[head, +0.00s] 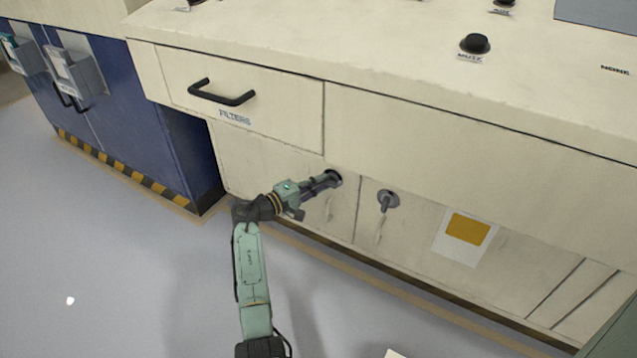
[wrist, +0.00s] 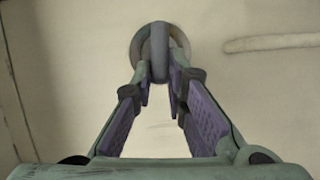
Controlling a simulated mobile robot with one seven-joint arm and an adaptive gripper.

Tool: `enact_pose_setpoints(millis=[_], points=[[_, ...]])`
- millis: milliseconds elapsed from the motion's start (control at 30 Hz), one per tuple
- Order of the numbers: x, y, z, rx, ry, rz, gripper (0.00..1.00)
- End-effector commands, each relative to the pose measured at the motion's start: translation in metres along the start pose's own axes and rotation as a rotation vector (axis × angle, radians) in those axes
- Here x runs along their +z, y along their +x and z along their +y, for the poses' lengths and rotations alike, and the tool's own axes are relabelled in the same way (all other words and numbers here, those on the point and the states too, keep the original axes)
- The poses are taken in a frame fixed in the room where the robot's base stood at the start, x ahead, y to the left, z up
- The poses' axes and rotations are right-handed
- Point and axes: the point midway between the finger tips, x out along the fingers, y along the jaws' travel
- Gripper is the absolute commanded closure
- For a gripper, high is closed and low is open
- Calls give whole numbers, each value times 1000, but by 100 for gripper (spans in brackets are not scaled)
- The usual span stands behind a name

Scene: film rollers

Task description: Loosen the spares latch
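A second, similar latch (head: 387,201) is just to the right, handle down and untouched. No readable name shows beside either latch.
A drawer labelled FILTERS (head: 240,95) with a black handle (head: 222,93) is above my gripper. The countertop (head: 400,50) overhangs the front and bears a black knob (head: 475,43). A blue cabinet (head: 125,95) stands left. Open grey floor (head: 120,260) lies in front.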

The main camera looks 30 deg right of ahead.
Motion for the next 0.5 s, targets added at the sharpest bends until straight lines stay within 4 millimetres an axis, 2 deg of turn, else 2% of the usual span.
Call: enact_pose_setpoints(millis=[300, 500], points=[[0, 0, 0, 0, 1, 2, 67], [0, 0, 0, 0, 1, 1, 67]])
